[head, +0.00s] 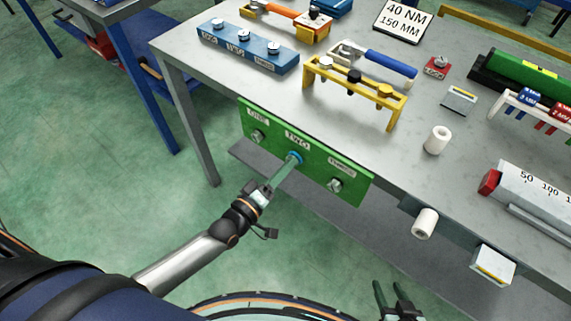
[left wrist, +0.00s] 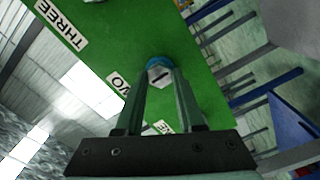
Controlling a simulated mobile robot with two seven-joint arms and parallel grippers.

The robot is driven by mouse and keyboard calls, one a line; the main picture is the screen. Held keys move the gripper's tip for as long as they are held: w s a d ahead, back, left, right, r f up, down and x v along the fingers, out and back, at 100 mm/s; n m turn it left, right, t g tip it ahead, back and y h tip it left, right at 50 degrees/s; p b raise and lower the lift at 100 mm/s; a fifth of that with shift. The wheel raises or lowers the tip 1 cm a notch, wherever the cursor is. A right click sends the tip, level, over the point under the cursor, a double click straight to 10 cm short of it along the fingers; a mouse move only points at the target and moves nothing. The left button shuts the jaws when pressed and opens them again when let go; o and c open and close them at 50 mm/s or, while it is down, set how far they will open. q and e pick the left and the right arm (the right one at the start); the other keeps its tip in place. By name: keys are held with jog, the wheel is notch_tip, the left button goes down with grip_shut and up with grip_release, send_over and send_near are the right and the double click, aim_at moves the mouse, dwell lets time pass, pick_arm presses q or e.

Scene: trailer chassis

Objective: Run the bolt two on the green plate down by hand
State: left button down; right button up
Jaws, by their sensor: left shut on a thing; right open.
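The green plate (head: 313,160) hangs upright on the table's front edge, with labels ONE, TWO and THREE. Bolt two, a silver head with a blue ring behind it (left wrist: 159,73), sits at the plate's middle. My left gripper (head: 291,163) is shut on bolt two, its fingers on both sides of the head; the left wrist view shows this too. Bolt one (head: 257,135) and bolt three (head: 334,185) sit in the plate on either side. My right gripper (head: 394,292) is open and empty at the bottom of the head view, apart from the plate.
On the table (head: 250,88) stand a blue block with several bolts (head: 246,50), a yellow rack (head: 352,92), a blue-handled tool (head: 389,62), a white roll (head: 436,140) and a sign (head: 403,20). A grey shelf (head: 330,208) juts below the plate. The floor in front is clear.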

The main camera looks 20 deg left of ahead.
pick_arm(q)
jog(key=shift+s+a+f+m+p, duration=0.15)
jog(key=shift+m+p, duration=0.2)
jog(key=shift+m, duration=7.05)
jog(key=shift+f+m+p, duration=0.1)
jog(key=shift+m+p, duration=0.2)
jog(key=shift+m, duration=7.1)
jog(key=c, duration=0.8)
grip_release()
jog(key=shift+o, duration=1.4)
jog(key=shift+r, duration=0.2)
